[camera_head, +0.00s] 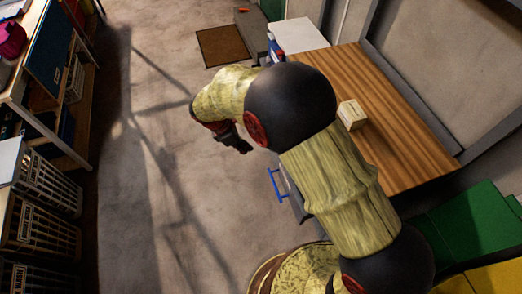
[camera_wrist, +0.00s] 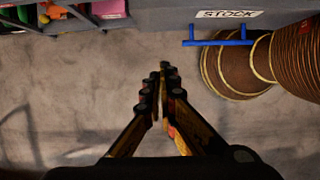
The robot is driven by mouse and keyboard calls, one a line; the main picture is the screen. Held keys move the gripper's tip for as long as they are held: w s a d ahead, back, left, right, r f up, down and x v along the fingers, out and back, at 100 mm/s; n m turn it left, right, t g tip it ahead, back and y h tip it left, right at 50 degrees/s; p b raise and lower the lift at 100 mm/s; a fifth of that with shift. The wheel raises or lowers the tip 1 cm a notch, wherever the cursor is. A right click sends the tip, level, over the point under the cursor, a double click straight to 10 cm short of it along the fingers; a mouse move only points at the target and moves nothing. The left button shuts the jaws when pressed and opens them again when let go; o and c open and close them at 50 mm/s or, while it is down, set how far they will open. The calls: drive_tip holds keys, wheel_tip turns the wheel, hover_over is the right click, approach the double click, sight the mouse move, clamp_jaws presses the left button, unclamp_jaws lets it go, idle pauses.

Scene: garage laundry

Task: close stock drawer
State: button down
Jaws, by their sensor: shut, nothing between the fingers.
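The stock drawer has a grey front (camera_wrist: 285,14) at the top of the wrist view, with a white STOCK label (camera_wrist: 229,14) and a blue bar handle (camera_wrist: 218,42). In the head view the blue handle (camera_head: 277,184) shows below my arm, at the left side of the wooden worktop; the arm hides much of the drawer. How far it stands open I cannot tell. My gripper (camera_wrist: 163,82) is shut and empty, over bare floor and apart from the handle. In the head view my gripper (camera_head: 238,144) is up and left of the handle.
A wooden worktop (camera_head: 410,135) carries a small box (camera_head: 351,114). Coloured items (camera_wrist: 108,8) lie in a grey-edged compartment left of the label. Shelves and crates (camera_head: 45,185) line the left side. A brown mat (camera_head: 222,46) lies on the otherwise clear floor.

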drive_tip(key=w+d+f+b, duration=0.2)
drive_tip(key=d+f+b, duration=0.1)
drive_tip(key=d+f, duration=0.4)
drive_tip(key=shift+a+b+x, duration=0.25)
drive_tip(key=shift+b+x, duration=0.15)
drive_tip(key=shift+x, duration=0.75)
drive_tip(key=shift+d, duration=0.1)
drive_tip(key=w+d+p, duration=0.2)
drive_tip(key=d, duration=0.5)
drive_tip(key=w+d+p, duration=0.2)
drive_tip(key=w+d, duration=0.1)
drive_tip(key=d, duration=0.5)
drive_tip(key=w+d+p, duration=0.2)
drive_tip(key=d, duration=0.5)
drive_tip(key=shift+w+d, duration=0.15)
